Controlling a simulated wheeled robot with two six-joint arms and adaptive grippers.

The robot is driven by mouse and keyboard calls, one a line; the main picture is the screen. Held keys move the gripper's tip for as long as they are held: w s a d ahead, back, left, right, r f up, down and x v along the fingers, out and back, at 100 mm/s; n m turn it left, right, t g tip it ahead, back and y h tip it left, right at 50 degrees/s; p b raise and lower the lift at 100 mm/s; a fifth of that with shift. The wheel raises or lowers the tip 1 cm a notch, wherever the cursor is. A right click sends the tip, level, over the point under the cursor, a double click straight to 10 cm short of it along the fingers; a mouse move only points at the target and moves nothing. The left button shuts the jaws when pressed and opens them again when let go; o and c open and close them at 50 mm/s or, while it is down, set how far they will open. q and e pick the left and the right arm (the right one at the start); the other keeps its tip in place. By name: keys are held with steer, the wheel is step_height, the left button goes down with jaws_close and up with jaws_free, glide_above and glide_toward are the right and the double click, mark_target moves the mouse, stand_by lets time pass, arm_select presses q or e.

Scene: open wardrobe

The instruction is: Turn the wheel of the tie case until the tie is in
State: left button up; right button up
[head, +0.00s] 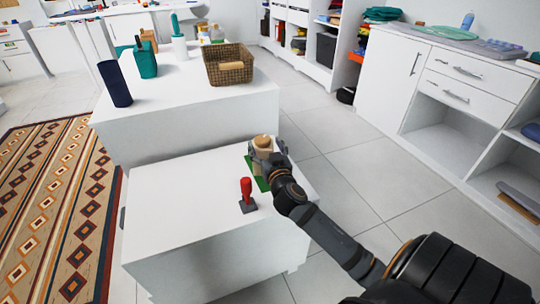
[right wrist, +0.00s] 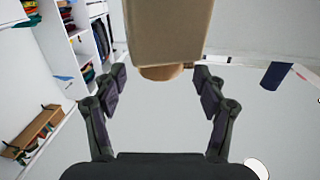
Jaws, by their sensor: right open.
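A tan, rounded object (head: 262,143), probably the tie case, stands on the front white block, partly hidden by my right gripper (head: 266,153). A flat green piece (head: 254,174) shows below it; I cannot tell whether it is the tie. In the right wrist view, a tan body (right wrist: 168,30) with a round end or knob (right wrist: 160,72) shows at the top, between the open fingers of my right gripper (right wrist: 160,78). Gaps show on both sides of the knob. No tie is clearly visible. My left gripper is out of view.
A red-handled stamp (head: 246,190) stands near the case on the front white block (head: 185,215). A wicker basket (head: 229,68), a dark blue cylinder (head: 115,84) and a teal container (head: 145,60) stand on the block behind. White cabinets (head: 400,70) line the right.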

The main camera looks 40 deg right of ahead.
steer(key=v, duration=0.8)
steer(key=shift+s, duration=0.2)
steer(key=shift+a, duration=0.1)
stand_by(1.0)
